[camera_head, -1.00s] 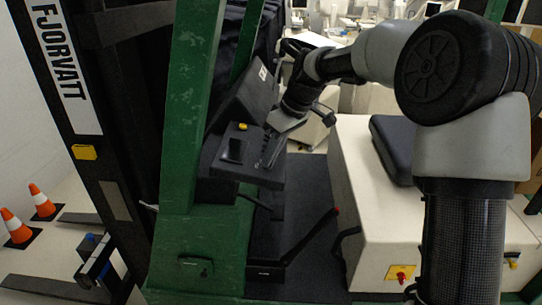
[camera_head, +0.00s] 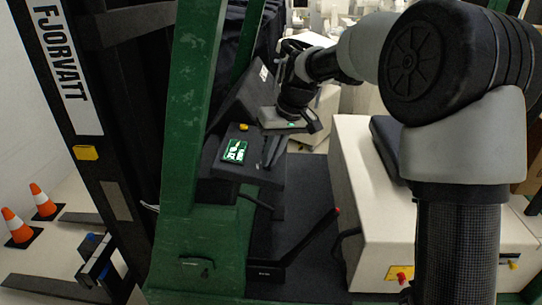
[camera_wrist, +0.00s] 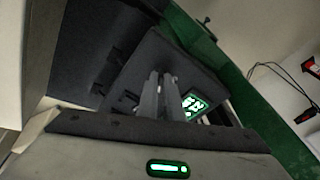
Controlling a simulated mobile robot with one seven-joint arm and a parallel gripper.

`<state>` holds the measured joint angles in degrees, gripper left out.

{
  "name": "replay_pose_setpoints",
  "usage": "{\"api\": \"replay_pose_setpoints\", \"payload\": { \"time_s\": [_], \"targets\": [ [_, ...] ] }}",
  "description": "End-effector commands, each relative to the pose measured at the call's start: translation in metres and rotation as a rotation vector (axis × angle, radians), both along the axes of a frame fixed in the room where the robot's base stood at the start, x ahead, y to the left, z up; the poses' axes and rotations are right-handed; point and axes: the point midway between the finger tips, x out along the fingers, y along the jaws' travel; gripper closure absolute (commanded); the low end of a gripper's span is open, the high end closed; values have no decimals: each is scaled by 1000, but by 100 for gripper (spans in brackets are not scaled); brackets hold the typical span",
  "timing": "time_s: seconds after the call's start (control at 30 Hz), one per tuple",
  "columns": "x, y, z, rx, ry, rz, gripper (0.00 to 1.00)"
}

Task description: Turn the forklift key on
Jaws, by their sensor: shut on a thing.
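The forklift's dark dashboard (camera_head: 215,165) lies behind the green post in the head view. A small screen (camera_head: 235,151) on it glows green and white; it also shows lit in the wrist view (camera_wrist: 193,105). My gripper (camera_head: 271,160) reaches down to the right part of the dashboard. In the wrist view its two fingers (camera_wrist: 160,78) are close together against the dark panel, right beside the screen. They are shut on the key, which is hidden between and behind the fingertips.
A yellow button (camera_head: 243,127) sits on the dashboard. The green post (camera_head: 190,110) stands left of my arm. The cream seat box (camera_head: 400,230) with a black seat is at right. Two orange cones (camera_head: 42,200) stand at far left.

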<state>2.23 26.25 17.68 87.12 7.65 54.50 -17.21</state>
Motion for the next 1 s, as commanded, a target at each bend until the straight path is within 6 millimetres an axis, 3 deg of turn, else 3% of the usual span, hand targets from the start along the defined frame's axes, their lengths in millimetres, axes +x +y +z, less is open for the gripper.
{"api": "replay_pose_setpoints", "payload": {
  "time_s": [0.3,0.33,0.43,0.77,1.0],
  "targets": [
    [1,0,2,2,-4,-4,100],
    [1,0,2,2,-4,-4,90],
    [1,0,2,1,-3,-4,75],
    [0,-1,3,0,-2,-3,75],
    [-5,-11,35,1,-5,-4,75]
  ]
}}
